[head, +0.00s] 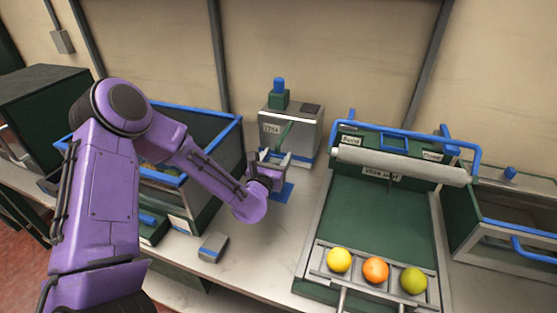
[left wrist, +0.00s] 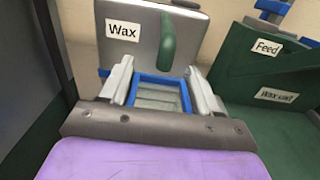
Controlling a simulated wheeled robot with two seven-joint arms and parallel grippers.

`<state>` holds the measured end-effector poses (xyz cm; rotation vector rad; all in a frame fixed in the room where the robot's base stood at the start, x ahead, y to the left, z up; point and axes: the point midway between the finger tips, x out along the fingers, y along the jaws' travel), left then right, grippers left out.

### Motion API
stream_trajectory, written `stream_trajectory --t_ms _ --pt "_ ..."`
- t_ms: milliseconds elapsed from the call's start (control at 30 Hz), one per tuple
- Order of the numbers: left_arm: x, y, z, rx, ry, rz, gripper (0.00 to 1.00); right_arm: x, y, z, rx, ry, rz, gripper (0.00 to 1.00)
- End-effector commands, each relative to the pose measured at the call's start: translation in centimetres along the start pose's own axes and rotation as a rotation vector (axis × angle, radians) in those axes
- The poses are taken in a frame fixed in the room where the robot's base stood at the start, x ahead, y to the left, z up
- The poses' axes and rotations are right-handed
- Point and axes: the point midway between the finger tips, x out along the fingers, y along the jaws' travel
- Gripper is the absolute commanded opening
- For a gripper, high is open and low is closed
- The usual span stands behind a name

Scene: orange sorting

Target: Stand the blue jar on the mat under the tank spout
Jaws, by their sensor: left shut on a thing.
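The grey wax tank (head: 309,131) stands at the back wall with a green spout (head: 285,134); its Wax label and the spout (left wrist: 167,40) also show in the left wrist view. The blue mat (head: 284,194) lies on the bench in front of the tank, partly covered by my gripper. My left gripper (head: 270,163) is shut on the blue jar, whose square blue rim (left wrist: 186,97) shows between the fingers in the left wrist view, just in front of and below the spout. Whether the jar's base touches the mat is hidden. My right gripper is not in view.
A blue-rimmed crate (head: 231,135) stands left of the tank. A small grey and blue block (head: 213,247) lies on the bench in front. At right is a green feed machine (head: 375,215) with yellow, orange and green fruit in its front tray. Bench right of the mat is clear.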

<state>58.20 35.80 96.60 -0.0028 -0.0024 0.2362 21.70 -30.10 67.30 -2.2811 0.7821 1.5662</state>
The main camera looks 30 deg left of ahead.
Motion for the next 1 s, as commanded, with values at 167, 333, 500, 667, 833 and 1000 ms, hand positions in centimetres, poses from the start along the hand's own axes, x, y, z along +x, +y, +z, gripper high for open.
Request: stream_trajectory --t_ms 167,333,500,667,833,1000 --pt "1.8 0.0 0.1 0.002 -0.001 -0.001 0.18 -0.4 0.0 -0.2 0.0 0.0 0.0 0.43" --pt "2.6 -0.1 -1.9 0.006 0.005 -0.004 0.18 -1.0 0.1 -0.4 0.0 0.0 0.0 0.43" --pt "2.7 -0.1 -3.5 0.001 0.0 -0.002 0.18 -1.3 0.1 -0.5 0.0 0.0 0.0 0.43" --pt "2.6 0.0 -3.5 0.0 -0.002 -0.001 0.18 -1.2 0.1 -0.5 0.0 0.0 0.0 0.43" --pt "2.6 0.0 -4.0 0.001 -0.001 -0.001 0.18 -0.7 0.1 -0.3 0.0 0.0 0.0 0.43" --pt "2.6 0.0 -3.9 0.002 0.0 -0.002 0.87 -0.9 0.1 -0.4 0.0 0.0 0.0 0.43"
